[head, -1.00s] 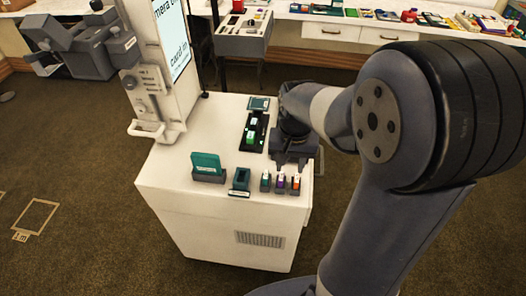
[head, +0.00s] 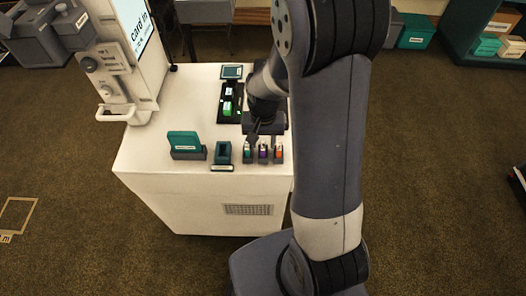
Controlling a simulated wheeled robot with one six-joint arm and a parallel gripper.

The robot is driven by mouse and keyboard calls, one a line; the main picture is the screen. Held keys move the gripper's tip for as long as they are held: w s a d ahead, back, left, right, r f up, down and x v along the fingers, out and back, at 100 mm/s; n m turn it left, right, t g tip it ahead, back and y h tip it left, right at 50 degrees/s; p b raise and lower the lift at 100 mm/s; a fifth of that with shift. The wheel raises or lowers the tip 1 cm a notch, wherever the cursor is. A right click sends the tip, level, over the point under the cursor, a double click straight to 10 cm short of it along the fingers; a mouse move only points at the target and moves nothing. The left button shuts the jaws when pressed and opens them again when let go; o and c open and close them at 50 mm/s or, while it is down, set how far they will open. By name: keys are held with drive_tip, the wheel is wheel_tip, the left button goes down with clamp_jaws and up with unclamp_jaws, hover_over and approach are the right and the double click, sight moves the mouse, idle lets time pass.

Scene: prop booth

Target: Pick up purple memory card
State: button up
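The purple memory card (head: 263,152) stands upright in the middle of a row of three small holders near the front right edge of the white cabinet top (head: 195,110). A green-marked card (head: 247,153) is to its left and an orange one (head: 278,152) to its right. My gripper (head: 264,136) points down just behind and above this row, close to the purple card. Its fingers are small and dark, and I cannot tell how far apart they are. I cannot see whether it touches the card.
A teal card-like piece in a grey stand (head: 184,141) and a dark teal holder (head: 222,153) are left of the row. A black tray with green pieces (head: 230,103) and a small screen (head: 232,72) lie behind. A white machine (head: 128,60) stands at the left.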

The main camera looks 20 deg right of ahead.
drive_tip(key=shift+f, duration=0.65)
drive_tip(key=shift+c, duration=0.3)
clamp_jaws()
